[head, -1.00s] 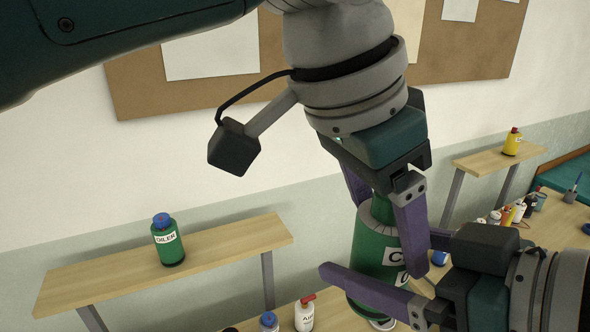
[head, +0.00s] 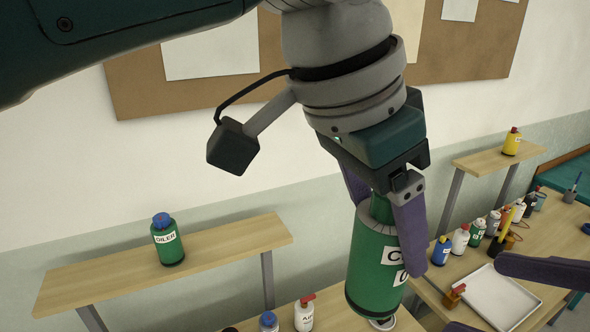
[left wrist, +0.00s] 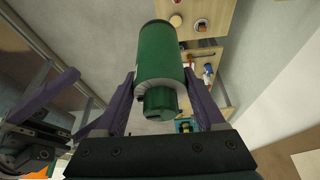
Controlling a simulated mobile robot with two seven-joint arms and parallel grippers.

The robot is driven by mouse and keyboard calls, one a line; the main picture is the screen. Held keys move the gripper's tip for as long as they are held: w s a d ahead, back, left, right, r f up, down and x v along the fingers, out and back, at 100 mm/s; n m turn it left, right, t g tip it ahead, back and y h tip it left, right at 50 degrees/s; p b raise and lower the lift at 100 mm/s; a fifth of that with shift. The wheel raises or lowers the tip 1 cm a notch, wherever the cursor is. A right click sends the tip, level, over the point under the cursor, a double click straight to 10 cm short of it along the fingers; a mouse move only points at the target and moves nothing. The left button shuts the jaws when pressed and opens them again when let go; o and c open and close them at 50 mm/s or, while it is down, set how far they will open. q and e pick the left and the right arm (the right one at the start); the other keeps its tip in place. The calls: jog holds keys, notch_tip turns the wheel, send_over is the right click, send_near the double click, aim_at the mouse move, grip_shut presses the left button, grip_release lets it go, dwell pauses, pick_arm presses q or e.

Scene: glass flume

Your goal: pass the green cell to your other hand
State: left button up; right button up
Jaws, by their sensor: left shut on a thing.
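The green cell (head: 372,268) is a green cylinder with a white lettered label, hanging upright and a little tilted in the head view. My left gripper (head: 385,232) is shut on its upper part, one purple finger on each side. The left wrist view shows the green cell (left wrist: 160,55) between both left fingers. My right gripper (head: 503,298) shows only by its purple fingers at the lower right edge of the head view. They stand apart with nothing between them, clear of the cell. It also shows at the left of the left wrist view.
A green bottle (head: 167,240) with a blue cap stands on a wooden shelf (head: 235,240) at left. Below right, a bench holds several small bottles and a white tray (head: 487,298). A yellow bottle (head: 512,142) stands on a shelf at right.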

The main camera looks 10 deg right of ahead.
jog(key=s+d+f+m+g+h, duration=0.1)
jog(key=s+f+m+g+h, duration=0.3)
jog(key=f, duration=0.6)
jog(key=s+g+h, duration=0.2)
jog(key=s+g, duration=0.1)
jog(key=s, duration=0.1)
jog(key=shift+s+f+g, duration=0.25)
jog(key=shift+s+g, duration=0.05)
jog(key=shift+s, duration=0.05)
